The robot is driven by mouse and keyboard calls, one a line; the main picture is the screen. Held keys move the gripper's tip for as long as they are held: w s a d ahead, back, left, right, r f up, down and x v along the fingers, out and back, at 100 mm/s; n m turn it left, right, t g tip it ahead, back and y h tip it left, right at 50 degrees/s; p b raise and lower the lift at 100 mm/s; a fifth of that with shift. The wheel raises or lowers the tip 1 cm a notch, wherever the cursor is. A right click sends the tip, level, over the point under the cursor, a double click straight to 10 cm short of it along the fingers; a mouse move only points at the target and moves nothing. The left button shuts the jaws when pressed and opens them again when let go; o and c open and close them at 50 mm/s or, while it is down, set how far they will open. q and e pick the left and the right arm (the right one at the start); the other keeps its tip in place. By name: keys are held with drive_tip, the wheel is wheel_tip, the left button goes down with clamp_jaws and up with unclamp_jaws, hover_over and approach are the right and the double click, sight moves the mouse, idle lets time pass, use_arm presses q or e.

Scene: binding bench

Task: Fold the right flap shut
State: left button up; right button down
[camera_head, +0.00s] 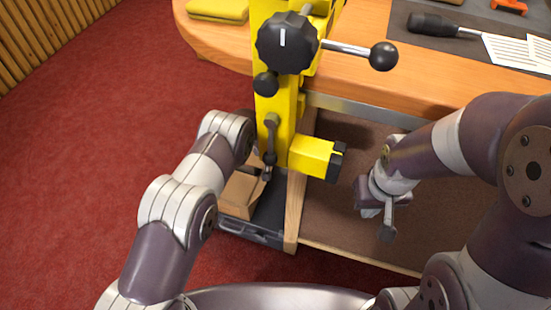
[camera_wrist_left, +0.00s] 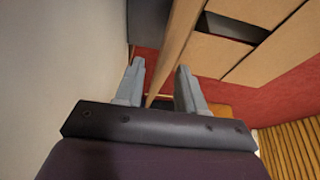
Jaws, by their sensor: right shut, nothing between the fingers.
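A brown cardboard box (camera_head: 240,192) sits low under the bench, left of a wooden upright, partly hidden by my left arm and the yellow machine. In the left wrist view, tan cardboard panels (camera_wrist_left: 214,52) show at the upper right with a dark gap between them. I cannot tell for sure which panel is the right flap. My left gripper (camera_wrist_left: 158,88) is open in the wrist view, its two grey fingers apart, with nothing clearly held. In the head view its fingers are hard to make out. My right gripper (camera_head: 378,212) is shut and empty, well right of the box.
A yellow machine (camera_head: 277,110) with a black knob (camera_head: 287,42) and a yellow arm (camera_head: 315,157) stands between my arms. The wooden bench top (camera_head: 350,75) lies behind. A wooden upright (camera_head: 294,210) borders the box's space. Red carpet (camera_head: 110,120) is clear at left.

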use_arm(q)
drive_tip(key=shift+w+f, duration=0.15)
drive_tip(key=shift+f, duration=0.25)
drive_tip(key=shift+r, duration=0.1)
clamp_jaws()
